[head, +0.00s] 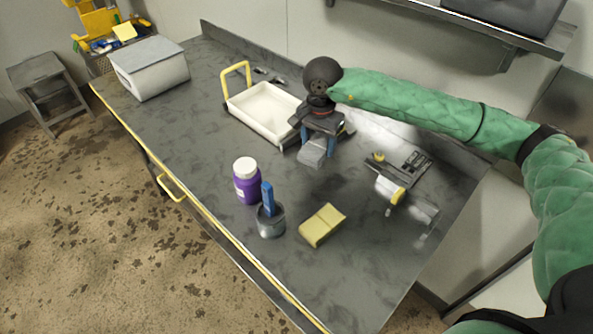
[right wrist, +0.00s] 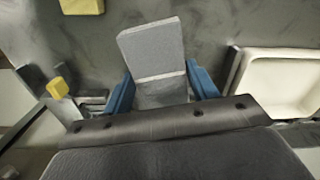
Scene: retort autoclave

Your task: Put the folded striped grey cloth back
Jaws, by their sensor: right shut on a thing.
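The folded grey cloth (head: 311,154) is a small light grey block held below my right gripper (head: 323,141). In the right wrist view the cloth (right wrist: 152,48) sticks out from between the blue fingers of the gripper (right wrist: 161,88), with a pale stripe across it. The gripper is shut on the cloth's near end, which is partly hidden between the fingers. The cloth is over the dark table (head: 345,275), just right of the white tray (head: 262,117). I cannot tell whether it touches the tabletop. My left gripper is not in view.
A folded yellow cloth or sponge (head: 322,225), a purple bottle (head: 247,185) and a metal cup (head: 271,222) with a blue-handled tool stand nearer the front. Metal tools (head: 397,190) lie to the right. A lidded white box (head: 150,72) is at the far left. The front right tabletop is bare.

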